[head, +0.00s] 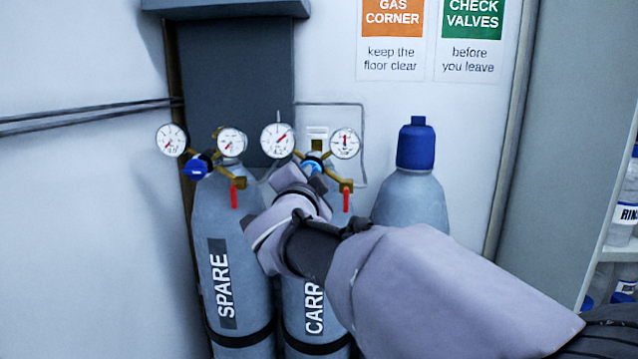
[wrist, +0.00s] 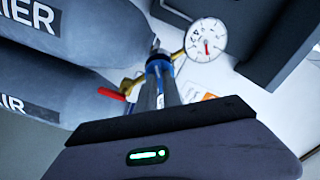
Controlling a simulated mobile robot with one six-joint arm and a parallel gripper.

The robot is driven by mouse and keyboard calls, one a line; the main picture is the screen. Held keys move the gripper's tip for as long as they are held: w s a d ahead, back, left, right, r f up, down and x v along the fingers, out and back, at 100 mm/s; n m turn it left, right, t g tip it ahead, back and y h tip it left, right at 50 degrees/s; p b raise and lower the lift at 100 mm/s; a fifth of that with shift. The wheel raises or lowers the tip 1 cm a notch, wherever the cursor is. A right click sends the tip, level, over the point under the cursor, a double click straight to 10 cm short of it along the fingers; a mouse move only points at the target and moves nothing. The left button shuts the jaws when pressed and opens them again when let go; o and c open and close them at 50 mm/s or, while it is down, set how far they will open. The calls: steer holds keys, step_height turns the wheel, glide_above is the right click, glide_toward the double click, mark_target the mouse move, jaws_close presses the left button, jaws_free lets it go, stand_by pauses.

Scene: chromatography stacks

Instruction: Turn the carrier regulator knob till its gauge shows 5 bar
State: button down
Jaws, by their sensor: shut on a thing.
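The carrier cylinder (head: 313,297) stands right of the spare cylinder. Its regulator has a left gauge (head: 278,141) and a right gauge (head: 346,143). The left needle points to the upper right; the right needle stands about straight up. Exact readings are too small to tell. My gripper (head: 310,171) reaches in from the lower right and covers most of the blue regulator knob (wrist: 157,64). In the wrist view my gripper (wrist: 166,83) is shut on this knob. One gauge (wrist: 206,40) shows beside it, turned with the picture.
The spare cylinder (head: 218,245) with its own gauges and blue knob (head: 196,167) stands close left. Red valve levers hang beside both regulators, the carrier's (head: 346,198) close to my gripper. A blue-capped cylinder (head: 411,190) stands right, behind my arm. A shelf (head: 617,254) holds bottles at far right.

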steer(key=shift+m, duration=0.6)
steer(key=c, duration=1.5)
jaws_free()
steer(key=shift+s, duration=0.1)
steer(key=s+p, duration=0.2)
steer(key=s, duration=1.5)
steer(key=shift+s+a, duration=0.15)
steer(key=shift+a, duration=0.1)
